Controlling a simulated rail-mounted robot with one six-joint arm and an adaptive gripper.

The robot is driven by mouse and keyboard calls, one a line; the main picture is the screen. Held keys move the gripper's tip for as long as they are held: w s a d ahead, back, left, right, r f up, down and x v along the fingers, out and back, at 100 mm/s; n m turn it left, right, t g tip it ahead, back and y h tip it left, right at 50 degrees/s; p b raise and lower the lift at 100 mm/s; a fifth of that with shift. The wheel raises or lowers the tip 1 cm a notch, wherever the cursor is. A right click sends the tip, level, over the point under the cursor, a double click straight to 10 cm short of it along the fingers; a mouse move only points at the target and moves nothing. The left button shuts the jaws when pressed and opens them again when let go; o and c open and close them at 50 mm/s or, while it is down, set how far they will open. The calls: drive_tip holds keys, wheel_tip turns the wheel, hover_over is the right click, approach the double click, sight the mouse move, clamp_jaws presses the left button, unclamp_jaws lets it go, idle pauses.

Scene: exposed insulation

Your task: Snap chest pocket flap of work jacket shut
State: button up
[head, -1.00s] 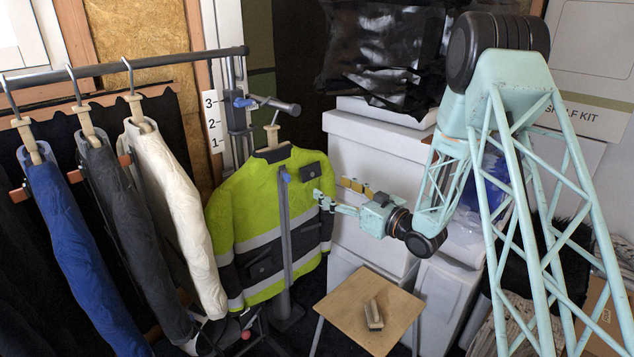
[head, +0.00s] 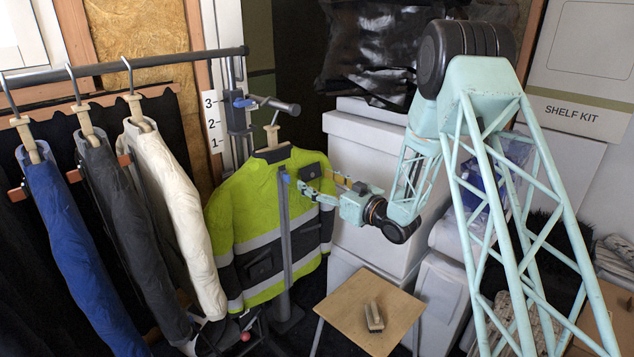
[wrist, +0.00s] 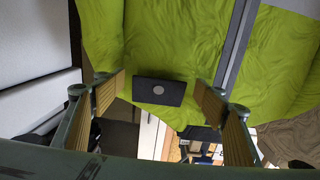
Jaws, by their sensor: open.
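The work jacket (head: 252,215) is yellow-green with grey bands and dark lower panels, hanging upright on a stand. Its dark chest pocket flap (head: 311,171) is on the upper right of the jacket. In the wrist view the dark flap (wrist: 160,91) shows a round light grey snap at its centre, against green cloth. I cannot tell whether the snap is fastened. My gripper (head: 317,186) is just below the chest flap in the head view, close to the jacket front. In the wrist view its two tan-padded fingers are apart, one on each side of the flap, with nothing held between them.
A small wooden table (head: 350,315) with a brush (head: 374,317) stands below my arm. White boxes (head: 375,150) stand behind it. Blue, grey and white garments hang from a rail (head: 180,62) at left.

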drive_tip(key=c, duration=0.9)
drive_tip(key=shift+w+a+f+b, duration=0.1)
drive_tip(key=shift+f+b, duration=0.1)
drive_tip(key=shift+b, duration=0.6)
drive_tip(key=shift+w+a+t+y+b, duration=0.15)
drive_tip(key=shift+t+y+b, duration=0.45)
drive_tip(key=shift+b, duration=0.6)
drive_tip(key=shift+r+p, duration=0.15)
drive_tip(key=shift+p, duration=0.35)
drive_tip(key=o, duration=0.9)
